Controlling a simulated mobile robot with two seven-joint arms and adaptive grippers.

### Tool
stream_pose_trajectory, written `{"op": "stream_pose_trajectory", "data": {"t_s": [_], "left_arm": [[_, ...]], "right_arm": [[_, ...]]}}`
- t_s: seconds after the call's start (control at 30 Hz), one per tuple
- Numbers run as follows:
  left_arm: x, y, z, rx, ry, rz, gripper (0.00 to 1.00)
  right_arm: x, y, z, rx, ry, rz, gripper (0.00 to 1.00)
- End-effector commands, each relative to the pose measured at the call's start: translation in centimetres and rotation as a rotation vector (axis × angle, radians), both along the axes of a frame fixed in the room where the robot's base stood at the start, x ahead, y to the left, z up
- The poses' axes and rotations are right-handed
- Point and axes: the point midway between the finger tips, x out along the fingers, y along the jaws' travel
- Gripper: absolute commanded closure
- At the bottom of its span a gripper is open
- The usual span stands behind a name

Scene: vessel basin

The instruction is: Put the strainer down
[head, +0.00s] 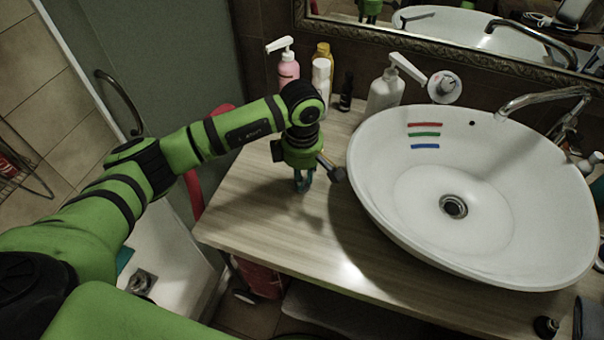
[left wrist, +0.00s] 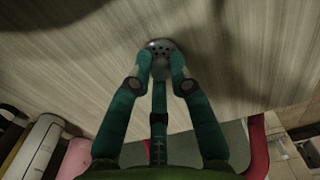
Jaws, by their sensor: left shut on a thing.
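The strainer (left wrist: 161,47), a small round metal piece with dark holes, shows between the fingertips in the left wrist view. My left gripper (left wrist: 160,72) has teal fingers and is shut on it. In the head view my left gripper (head: 303,182) points down over the wooden counter (head: 265,215), left of the white basin (head: 395,235). The strainer cannot be made out there, hidden by the fingers. The strainer is close to the counter surface; I cannot tell whether it touches. My right gripper is not in view.
A pink pump bottle (head: 288,70), white bottle (head: 320,78), small dark bottle (head: 346,92) and larger pump bottle (head: 384,92) stand at the back. The basin has a drain (head: 453,206) and a tap (head: 540,98). The counter's front left is clear.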

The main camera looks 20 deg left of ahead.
Motion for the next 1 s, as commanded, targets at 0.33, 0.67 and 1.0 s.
{"op": "stream_pose_trajectory", "data": {"t_s": [0.33, 0.67, 1.0], "left_arm": [[0.0, 0.0, -0.2, 0.000, 0.001, 0.001, 0.56], [0.1, 0.0, 1.3, -0.002, -0.004, 0.000, 0.56], [0.1, 0.0, 8.6, -0.001, -0.004, 0.000, 0.56]], "right_arm": [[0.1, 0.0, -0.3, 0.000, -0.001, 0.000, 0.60], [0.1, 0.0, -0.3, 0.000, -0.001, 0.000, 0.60], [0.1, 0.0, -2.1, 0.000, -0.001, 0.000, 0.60]]}}
